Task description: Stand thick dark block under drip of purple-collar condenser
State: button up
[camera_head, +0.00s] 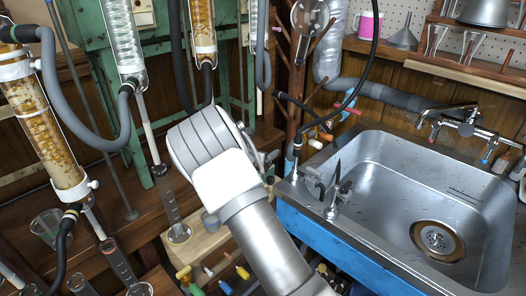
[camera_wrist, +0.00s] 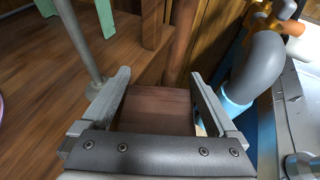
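In the wrist view a dark reddish-brown block (camera_wrist: 156,108) lies between the two spread fingers of my gripper (camera_wrist: 160,76). The block's near end is hidden by the palm. A narrow gap shows by the right finger; I cannot tell whether the fingertips press on the block. In the head view my arm hides the gripper and block. Condensers hang at the upper left: an amber-filled one (camera_head: 45,140), a clear coiled one (camera_head: 122,45), another amber one (camera_head: 203,28) and a coiled one partly cut off (camera_head: 253,18). I cannot make out a purple collar on any.
A glass cylinder (camera_head: 171,207) stands below a drip tube, left of my arm. More glassware (camera_head: 118,262) and a beaker (camera_head: 50,226) stand at lower left. A steel sink (camera_head: 385,190) fills the right. Grey hoses (camera_head: 75,115) loop between the condensers.

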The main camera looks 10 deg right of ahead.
jog(key=shift+s+a+f, duration=0.1)
jog(key=shift+s+f, duration=0.05)
jog(key=shift+f, duration=0.3)
jog(key=shift+r+p, duration=0.55)
jog(key=shift+p, duration=0.2)
jog(key=p+v, duration=0.1)
jog(key=v, duration=0.4)
jog(key=p+v, duration=0.1)
jog(key=v, duration=0.5)
jog(key=shift+s+a+r+p, duration=0.1)
jog(key=shift+s+r+p, duration=0.05)
jog(key=shift+r+p, duration=0.2)
jog(key=s+d+r+m+g, duration=0.3)
jog(key=s+d+r+m, duration=0.3)
jog(key=s+m, duration=0.3)
jog(key=s+d+r+m+g, duration=0.3)
jog(key=s+d+r+m, duration=0.4)
jog(key=s+m, duration=0.1)
jog(key=s+a+r+m+y, duration=0.2)
jog(key=s+m, duration=0.4)
jog(key=s, duration=0.4)
jog(key=s+a+r+m+y, duration=0.3)
jog(key=s+a+m+y, duration=0.2)
jog(key=s, duration=0.5)
jog(key=shift+s+a+m, duration=0.2)
jog(key=shift+m, duration=0.6)
jog(key=shift+r, duration=0.15)
